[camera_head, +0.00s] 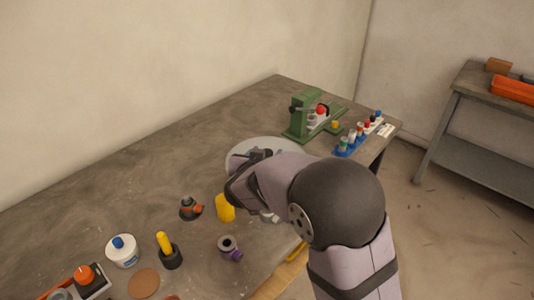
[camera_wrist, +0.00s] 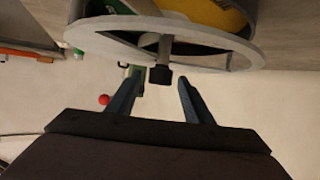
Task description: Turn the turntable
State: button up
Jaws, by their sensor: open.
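The turntable (camera_head: 262,144) is a pale grey round disc on the bench, largely hidden behind my arm in the head view. In the wrist view its grey rim (camera_wrist: 110,30) fills the top, with green and yellow parts showing inside it. A short post with a dark knob (camera_wrist: 160,75) sticks out from the rim. My gripper (camera_wrist: 157,97) is open, its two fingers pointing toward the turntable. The knob shows between the fingertips in the picture; whether it lies between them in depth I cannot tell. In the head view my gripper (camera_head: 248,170) is at the turntable's near side, its fingertips unclear.
A green machine (camera_head: 303,117) and a blue rack (camera_head: 347,148) with small bottles stand behind at the right. A yellow object (camera_head: 225,207), a purple-and-grey part (camera_head: 230,246), a black-and-orange part (camera_head: 190,208), a white jar (camera_head: 122,251) and a yellow-handled tool (camera_head: 166,247) stand nearer.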

jog(key=shift+x, duration=0.8)
jog(key=shift+c, duration=0.3)
grip_shut()
jog(key=m+h+p, duration=0.1)
jog(key=p, duration=0.3)
jog(key=shift+a+r+g, duration=0.1)
jog(key=shift+r+g, duration=0.2)
jog(key=shift+r, duration=0.1)
jog(key=m+h+p, duration=0.1)
jog(key=p, duration=0.2)
jog(key=shift+m+g+h, duration=0.3)
jog(key=shift+h, duration=0.1)
jog(key=shift+f+m+h+p, duration=0.25)
jog(key=shift+m+h+p, duration=0.05)
jog(key=shift+p, duration=0.25)
jog(key=shift+o, duration=0.3)
grip_release()
jog(key=shift+f, duration=0.1)
